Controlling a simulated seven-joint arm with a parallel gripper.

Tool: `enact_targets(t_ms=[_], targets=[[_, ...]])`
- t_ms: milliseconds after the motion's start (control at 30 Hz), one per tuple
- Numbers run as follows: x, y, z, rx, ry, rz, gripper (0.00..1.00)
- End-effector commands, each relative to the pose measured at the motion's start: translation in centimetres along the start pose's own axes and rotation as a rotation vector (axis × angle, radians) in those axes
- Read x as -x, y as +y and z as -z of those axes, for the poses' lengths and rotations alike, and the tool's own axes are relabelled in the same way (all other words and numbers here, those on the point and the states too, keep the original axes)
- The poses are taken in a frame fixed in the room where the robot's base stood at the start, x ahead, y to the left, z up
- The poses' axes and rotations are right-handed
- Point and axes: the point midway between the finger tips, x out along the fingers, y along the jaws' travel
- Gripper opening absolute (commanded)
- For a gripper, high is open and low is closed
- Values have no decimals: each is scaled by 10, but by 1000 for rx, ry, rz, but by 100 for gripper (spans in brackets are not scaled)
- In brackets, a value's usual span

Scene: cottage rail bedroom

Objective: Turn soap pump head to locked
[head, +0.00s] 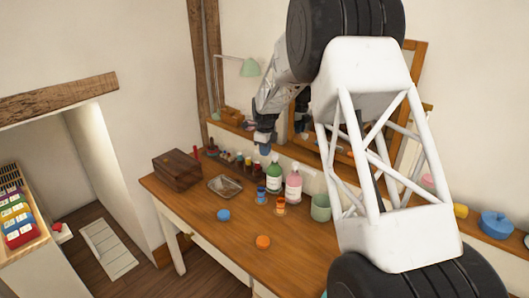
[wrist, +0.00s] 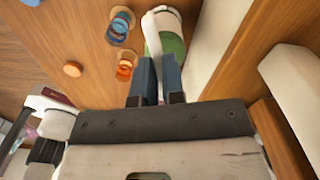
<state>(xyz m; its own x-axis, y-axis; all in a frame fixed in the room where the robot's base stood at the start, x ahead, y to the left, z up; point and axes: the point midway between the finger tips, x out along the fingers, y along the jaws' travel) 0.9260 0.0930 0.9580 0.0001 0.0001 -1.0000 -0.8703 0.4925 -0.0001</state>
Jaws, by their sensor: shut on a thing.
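A green soap bottle (head: 273,180) with a pale label stands near the back of the wooden table. It also shows in the wrist view (wrist: 176,45), just beyond my fingertips. A curved whitish part (wrist: 151,32), which looks like its pump nozzle, points up the wrist picture. My gripper (head: 265,147) is directly above the green bottle in the head view. In the wrist view its two blue-grey fingers (wrist: 158,72) are close together over the bottle's top, shut on the pump head. The fingers hide the gripped part, and I cannot read the head's exact turn angle.
A pink pump bottle (head: 293,187) stands close to the right of the green one. Blue (head: 261,195) and orange (head: 279,206) jars stand in front. A green cup (head: 320,207), metal tray (head: 225,186) and wooden box (head: 177,170) are nearby. The table's front is mostly clear.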

Motion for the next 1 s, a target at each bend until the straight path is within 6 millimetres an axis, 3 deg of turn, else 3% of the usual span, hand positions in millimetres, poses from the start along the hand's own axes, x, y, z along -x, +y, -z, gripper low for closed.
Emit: enact_targets(t_ms=[400, 967, 1000], targets=[[0, -11, 2, -249, 0, 0, 0], [1, -12, 2, -287, 0, 0, 0], [1, -12, 2, -287, 0, 0, 16]])
